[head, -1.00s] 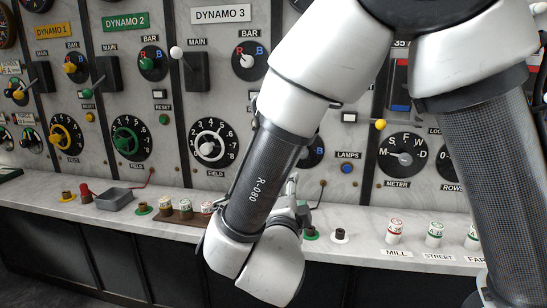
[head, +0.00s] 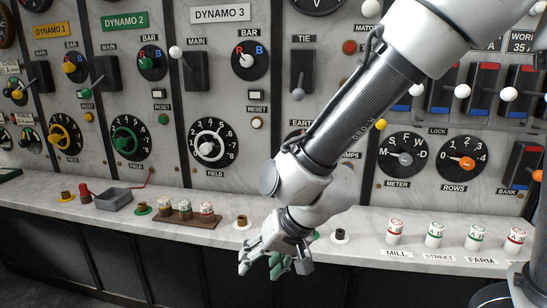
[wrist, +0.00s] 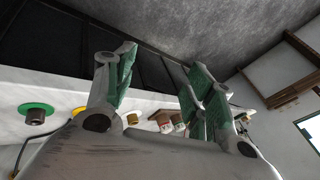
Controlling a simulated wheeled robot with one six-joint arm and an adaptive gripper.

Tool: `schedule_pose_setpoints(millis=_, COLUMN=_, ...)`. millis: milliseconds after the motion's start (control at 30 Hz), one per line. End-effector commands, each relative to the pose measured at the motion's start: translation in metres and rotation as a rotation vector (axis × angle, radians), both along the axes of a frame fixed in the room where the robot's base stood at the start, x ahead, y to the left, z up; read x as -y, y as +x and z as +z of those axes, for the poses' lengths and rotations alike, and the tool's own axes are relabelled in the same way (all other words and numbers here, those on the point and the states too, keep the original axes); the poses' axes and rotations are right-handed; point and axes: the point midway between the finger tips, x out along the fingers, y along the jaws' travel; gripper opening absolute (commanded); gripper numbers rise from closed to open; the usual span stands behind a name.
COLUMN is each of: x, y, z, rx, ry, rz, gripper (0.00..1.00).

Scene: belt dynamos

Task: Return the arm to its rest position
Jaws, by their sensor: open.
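My gripper (head: 262,266) hangs in front of the marble ledge (head: 110,218), in the lower middle of the head view. Its fingers point down and a little left, below the ledge's front edge. In the wrist view the two green-padded fingers (wrist: 160,85) stand wide apart with nothing between them. My arm comes down to the gripper from the upper right, in front of the panel.
A brass socket (head: 242,222) is close behind my gripper. White plugs (head: 395,232) stand at right. Switches and dials (head: 209,144) cover the panel behind.

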Motion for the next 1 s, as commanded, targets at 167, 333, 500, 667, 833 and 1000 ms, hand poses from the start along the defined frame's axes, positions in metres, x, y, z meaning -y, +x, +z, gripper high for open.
schedule_pose_setpoints(millis=167, x=0.137, y=-0.012, z=0.052, rx=-0.061, ry=-0.217, rz=0.241, gripper=0.54)
schedule_pose_setpoints(millis=333, x=0.271, y=-0.031, z=0.100, rx=-0.063, ry=-0.394, rz=0.203, gripper=0.54)
schedule_pose_setpoints(millis=500, x=0.352, y=-0.048, z=0.140, rx=0.046, ry=-0.433, rz=-0.047, gripper=0.54)
schedule_pose_setpoints(millis=667, x=0.381, y=-0.059, z=0.157, rx=0.102, ry=-0.420, rz=-0.206, gripper=0.54)
schedule_pose_setpoints(millis=833, x=0.389, y=-0.062, z=0.158, rx=0.099, ry=-0.421, rz=-0.248, gripper=0.54)
schedule_pose_setpoints(millis=1000, x=0.389, y=-0.062, z=0.158, rx=0.098, ry=-0.420, rz=-0.248, gripper=0.54)
